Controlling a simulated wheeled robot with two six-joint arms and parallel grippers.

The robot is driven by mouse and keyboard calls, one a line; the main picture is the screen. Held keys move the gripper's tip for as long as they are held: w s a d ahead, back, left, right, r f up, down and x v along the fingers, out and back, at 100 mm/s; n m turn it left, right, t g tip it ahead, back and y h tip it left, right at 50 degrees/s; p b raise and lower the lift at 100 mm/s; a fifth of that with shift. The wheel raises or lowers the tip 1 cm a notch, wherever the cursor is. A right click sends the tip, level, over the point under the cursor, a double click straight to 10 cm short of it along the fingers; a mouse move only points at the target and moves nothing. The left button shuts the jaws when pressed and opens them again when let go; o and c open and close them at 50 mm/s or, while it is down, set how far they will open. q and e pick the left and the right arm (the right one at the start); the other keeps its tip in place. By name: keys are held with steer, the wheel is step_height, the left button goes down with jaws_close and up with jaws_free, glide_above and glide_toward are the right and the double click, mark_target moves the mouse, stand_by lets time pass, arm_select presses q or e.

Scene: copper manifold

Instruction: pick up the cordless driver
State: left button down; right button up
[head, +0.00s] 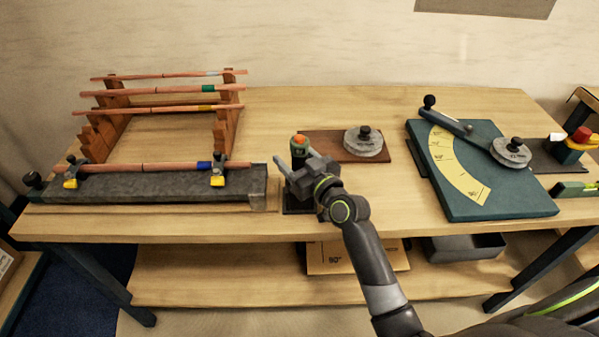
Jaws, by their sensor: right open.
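An upright dark object with a green band and an orange top, which looks like the cordless driver (299,147), stands near the middle of the bench in the head view. Its lower part is hidden behind my right gripper. My right gripper (291,171) is open right in front of it, with its fingers pointing away and slightly left. I cannot tell whether the fingers are around the driver or only beside it. A dark base plate (293,208) shows under the gripper. My left gripper is not in view.
A grey bar fixture (150,188) with yellow-tabbed clamps holds a copper tube at left, before a wooden rack (228,126) of tubes. A brown board (375,147) with a round grey disc (363,145) lies right of the driver. A green bending plate (500,195) stands further right.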

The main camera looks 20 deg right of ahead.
steer(key=shift+c, duration=0.3)
steer(key=shift+r, duration=0.1)
steer(key=c, duration=1.1)
step_height(320, 180, up, 10)
steer(key=shift+r+p, duration=0.25)
steer(key=shift+p, duration=0.45)
step_height(320, 180, up, 8)
steer(key=p, duration=0.8)
steer(key=shift+r, duration=0.25)
steer(key=shift+s+a+f, duration=0.1)
